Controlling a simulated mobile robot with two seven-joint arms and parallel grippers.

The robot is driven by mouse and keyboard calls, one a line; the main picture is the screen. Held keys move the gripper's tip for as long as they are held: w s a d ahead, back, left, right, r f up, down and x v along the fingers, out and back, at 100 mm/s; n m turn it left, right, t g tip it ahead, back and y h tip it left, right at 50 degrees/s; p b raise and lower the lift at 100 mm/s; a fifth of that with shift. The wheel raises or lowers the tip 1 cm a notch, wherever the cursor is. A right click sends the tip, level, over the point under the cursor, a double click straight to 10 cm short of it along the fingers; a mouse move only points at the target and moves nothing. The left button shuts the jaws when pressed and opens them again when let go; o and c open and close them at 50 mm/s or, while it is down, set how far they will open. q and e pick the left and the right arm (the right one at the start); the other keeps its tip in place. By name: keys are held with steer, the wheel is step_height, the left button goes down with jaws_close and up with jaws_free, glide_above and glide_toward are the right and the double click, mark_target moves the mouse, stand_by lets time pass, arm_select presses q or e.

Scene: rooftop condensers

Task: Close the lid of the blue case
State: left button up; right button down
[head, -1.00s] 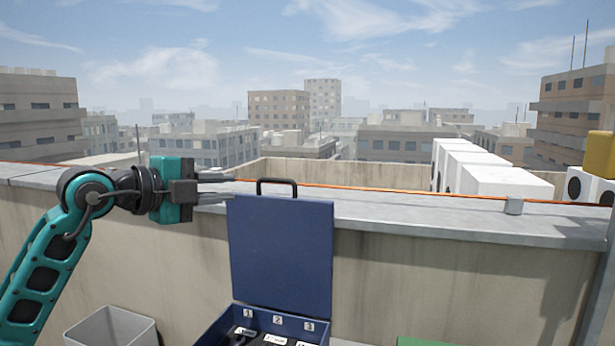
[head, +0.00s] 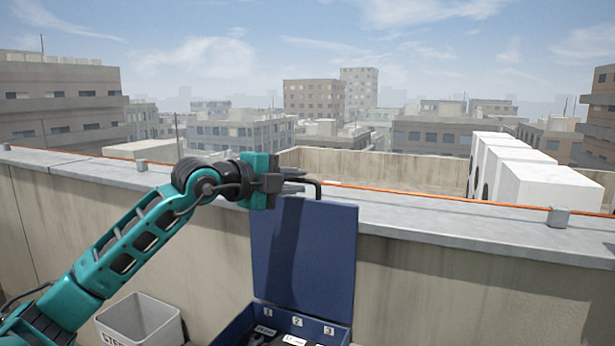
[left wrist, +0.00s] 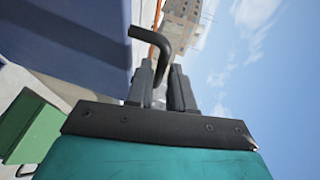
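The blue case (head: 236,328) is open at the bottom of the head view, with several numbered compartments along its inside. Its lid (head: 322,255) stands upright behind the case; its face also shows in the left wrist view (left wrist: 75,35). A dark handle (head: 318,188) rises from the lid's top edge; its left part is hidden by my gripper. My left gripper (head: 298,180) is at the lid's top left. In the left wrist view the handle (left wrist: 150,37) runs in between its two fingers, which look apart, not clamped. My right gripper is not in view.
A grey parapet (head: 440,215) with an orange cable (head: 420,194) runs behind the lid. A pale bin (head: 140,318) stands left of the case. White condenser units (head: 545,190) are beyond the parapet. A green thing (left wrist: 28,125) shows in the left wrist view.

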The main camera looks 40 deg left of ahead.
arm_select(q)
steer(key=shift+p+x, duration=0.6)
steer(key=shift+x, duration=1.45)
steer(key=shift+c, duration=0.2)
jaws_close()
